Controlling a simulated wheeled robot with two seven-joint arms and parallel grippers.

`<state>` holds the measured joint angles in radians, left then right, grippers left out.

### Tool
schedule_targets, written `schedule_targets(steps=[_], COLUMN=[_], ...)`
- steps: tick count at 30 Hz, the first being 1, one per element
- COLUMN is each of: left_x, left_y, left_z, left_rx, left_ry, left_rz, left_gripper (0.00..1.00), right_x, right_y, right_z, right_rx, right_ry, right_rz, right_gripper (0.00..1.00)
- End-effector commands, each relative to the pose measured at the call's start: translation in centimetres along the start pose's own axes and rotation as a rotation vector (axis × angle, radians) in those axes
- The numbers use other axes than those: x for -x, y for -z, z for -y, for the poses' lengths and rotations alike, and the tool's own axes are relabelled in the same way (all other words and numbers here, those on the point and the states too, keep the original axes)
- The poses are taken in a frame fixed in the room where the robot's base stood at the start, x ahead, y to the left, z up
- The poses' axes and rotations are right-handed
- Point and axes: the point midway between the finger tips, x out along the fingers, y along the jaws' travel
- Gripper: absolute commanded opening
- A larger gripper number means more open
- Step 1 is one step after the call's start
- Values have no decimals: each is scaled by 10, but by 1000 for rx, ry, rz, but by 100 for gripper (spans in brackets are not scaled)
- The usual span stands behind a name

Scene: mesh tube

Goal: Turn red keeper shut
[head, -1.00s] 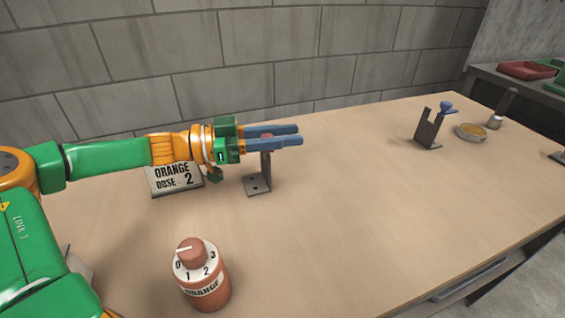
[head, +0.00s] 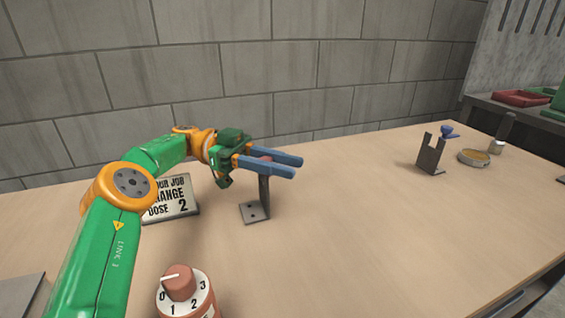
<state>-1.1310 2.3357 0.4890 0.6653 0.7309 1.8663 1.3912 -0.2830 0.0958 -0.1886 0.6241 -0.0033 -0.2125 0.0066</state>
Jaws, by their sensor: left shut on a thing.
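The red keeper (head: 259,152) shows only as a small red patch at the top of a grey metal bracket (head: 263,190). The bracket stands upright on the bench, with a flat foot. My left gripper (head: 296,167) is at the bracket's top, its blue fingers on either side of the keeper and shut on it. The fingers hide most of the keeper, so its turn angle cannot be told. My right gripper is not in view.
A sign reading dose 2 (head: 168,200) stands behind my left arm. An orange dial jar (head: 185,292) is at the front. A second bracket (head: 430,155) with a blue part (head: 447,131) and a round dish (head: 474,157) are at right. The middle bench is clear.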

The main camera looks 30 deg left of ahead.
Motion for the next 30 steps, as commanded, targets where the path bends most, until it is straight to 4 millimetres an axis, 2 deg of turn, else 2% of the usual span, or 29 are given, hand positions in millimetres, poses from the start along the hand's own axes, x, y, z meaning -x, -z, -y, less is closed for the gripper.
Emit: schedule_targets(steps=[15, 16, 18, 19, 27, 30], left_x=[0, 0, 0, 0, 0, 0], left_y=[2, 2, 2, 2, 1, 8], left_z=[0, 0, 0, 0, 0, 0], left_rx=[-4, -4, -4, -4, -3, -4], left_ry=[-13, -12, -12, -12, -12, -12], left_rz=[-4, -4, -4, -4, -2, -2], left_gripper=[0, 39, 58, 62, 62, 62], right_x=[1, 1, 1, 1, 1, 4], right_y=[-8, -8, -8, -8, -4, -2], right_z=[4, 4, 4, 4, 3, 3], right_rx=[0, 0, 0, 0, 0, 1], right_ry=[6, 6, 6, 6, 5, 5], right_rz=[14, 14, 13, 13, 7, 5], right_gripper=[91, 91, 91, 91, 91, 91])
